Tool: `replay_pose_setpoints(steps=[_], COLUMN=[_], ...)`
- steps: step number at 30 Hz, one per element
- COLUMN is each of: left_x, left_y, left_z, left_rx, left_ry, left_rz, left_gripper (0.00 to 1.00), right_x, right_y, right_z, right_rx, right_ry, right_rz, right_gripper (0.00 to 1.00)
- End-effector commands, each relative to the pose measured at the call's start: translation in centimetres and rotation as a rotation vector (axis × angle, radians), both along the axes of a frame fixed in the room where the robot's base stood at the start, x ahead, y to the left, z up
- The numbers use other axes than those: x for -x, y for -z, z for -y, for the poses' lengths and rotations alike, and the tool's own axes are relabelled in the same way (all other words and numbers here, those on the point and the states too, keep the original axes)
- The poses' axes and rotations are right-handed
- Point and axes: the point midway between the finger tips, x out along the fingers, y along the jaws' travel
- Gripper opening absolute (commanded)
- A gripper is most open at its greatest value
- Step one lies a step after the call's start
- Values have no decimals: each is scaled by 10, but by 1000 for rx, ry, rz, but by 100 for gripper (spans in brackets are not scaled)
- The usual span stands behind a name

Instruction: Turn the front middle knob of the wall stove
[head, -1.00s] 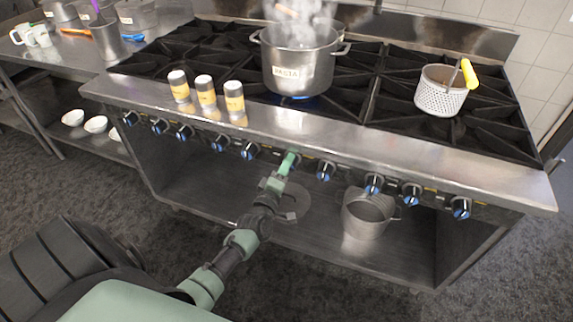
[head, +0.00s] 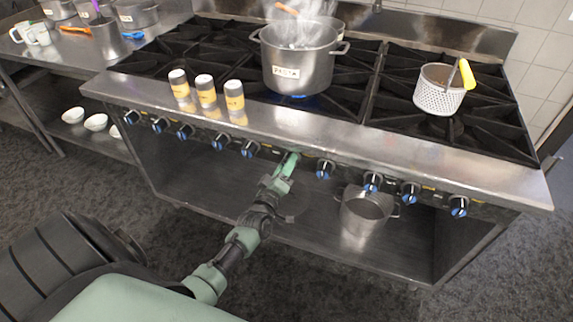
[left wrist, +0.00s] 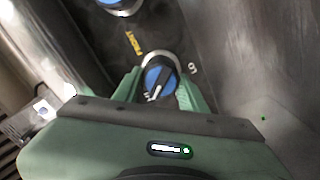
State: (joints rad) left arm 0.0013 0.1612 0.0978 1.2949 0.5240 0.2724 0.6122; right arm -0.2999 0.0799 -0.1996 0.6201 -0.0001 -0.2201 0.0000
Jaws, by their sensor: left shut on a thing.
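The wall stove (head: 300,135) has a row of black and blue knobs along its front. My left gripper (head: 291,158) is at the middle of this row and covers the knob there in the head view. In the left wrist view, a blue-faced knob (left wrist: 160,78) sits between the two green fingers of my left gripper (left wrist: 158,88), which is shut on it. The knob's dark pointer is tilted. A neighbouring knob (head: 325,168) is just right of the gripper. My right gripper is not in view.
A steaming pot labelled PASTA (head: 300,65) stands on a lit burner. Several shakers (head: 206,92) stand along the stove's front ledge. A perforated basket (head: 440,92) with a yellow handle is at right. Another pot (head: 367,212) is on the lower shelf.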

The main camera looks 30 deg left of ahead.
Motion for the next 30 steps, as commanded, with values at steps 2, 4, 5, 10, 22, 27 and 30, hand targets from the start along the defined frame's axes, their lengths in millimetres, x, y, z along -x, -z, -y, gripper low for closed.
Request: replay_pose_setpoints(steps=[2, 4, 5, 10, 22, 27, 30], left_x=[1, 1, 1, 1, 20, 50, 64], left_y=[2, 2, 2, 1, 2, 2, 3], left_z=[1, 1, 1, 0, 6, 12, 15], left_rx=[2, 2, 2, 2, 4, 2, 2], left_ry=[1, 1, 1, 0, 1, 0, 0], left_rz=[-4, -4, -4, -2, -3, -3, -3], left_gripper=[1, 1, 44, 63, 63, 63, 63], right_x=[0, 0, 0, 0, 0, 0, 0], right_y=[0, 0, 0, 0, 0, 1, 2], right_z=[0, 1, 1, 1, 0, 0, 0], right_rx=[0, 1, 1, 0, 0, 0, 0], right_ry=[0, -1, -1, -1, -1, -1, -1], right_rz=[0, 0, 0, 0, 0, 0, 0], right_gripper=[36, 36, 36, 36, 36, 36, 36])
